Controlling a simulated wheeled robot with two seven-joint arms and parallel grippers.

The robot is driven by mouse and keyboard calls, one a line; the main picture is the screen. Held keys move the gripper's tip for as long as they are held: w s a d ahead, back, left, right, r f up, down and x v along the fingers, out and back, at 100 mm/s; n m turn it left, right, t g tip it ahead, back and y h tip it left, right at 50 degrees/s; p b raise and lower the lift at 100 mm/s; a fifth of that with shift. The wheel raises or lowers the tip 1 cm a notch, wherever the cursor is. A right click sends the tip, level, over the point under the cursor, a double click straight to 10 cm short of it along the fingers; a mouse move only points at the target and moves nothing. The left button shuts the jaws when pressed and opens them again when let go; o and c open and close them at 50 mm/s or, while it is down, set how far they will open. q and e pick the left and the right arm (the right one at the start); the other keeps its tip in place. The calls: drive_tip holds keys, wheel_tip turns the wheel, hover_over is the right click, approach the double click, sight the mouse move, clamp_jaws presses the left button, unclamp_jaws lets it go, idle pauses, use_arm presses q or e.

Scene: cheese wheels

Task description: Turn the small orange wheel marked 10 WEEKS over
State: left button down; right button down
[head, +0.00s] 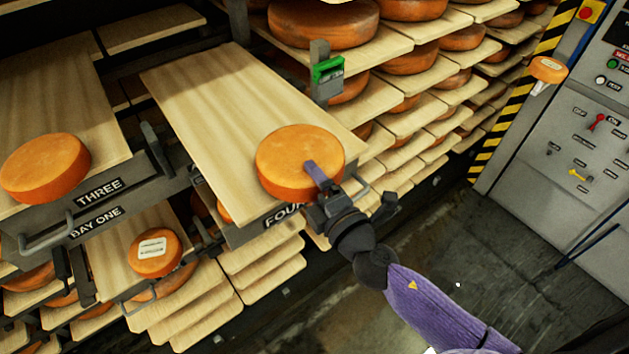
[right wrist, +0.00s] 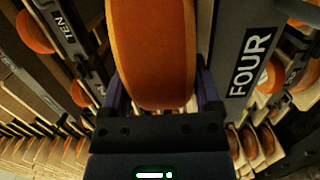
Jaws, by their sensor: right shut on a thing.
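An orange cheese wheel (head: 293,160) is at the front end of the board marked FOUR, its broad face up and bare of any label that I can see. My right gripper (head: 318,178) is shut on it from the front edge, one finger across the top face. In the right wrist view the wheel (right wrist: 152,60) stands edge-on between the fingers of the gripper (right wrist: 165,95). I cannot tell whether it rests on the board or is lifted. A smaller orange wheel (head: 153,266) with a white label sits lower left; its print is too small to read. My left gripper is not in view.
Board FOUR (head: 200,90) is clear behind the held wheel. Another wheel (head: 45,168) sits on board THREE (head: 60,80). A green-faced device (head: 328,70) stands at board FOUR's right side. Racks of wheels lie behind; a control cabinet (head: 590,130) stands right.

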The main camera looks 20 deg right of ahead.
drive_tip(key=shift+f+b, duration=0.2)
drive_tip(key=shift+b, duration=0.1)
unclamp_jaws()
drive_tip(key=shift+f, duration=0.1)
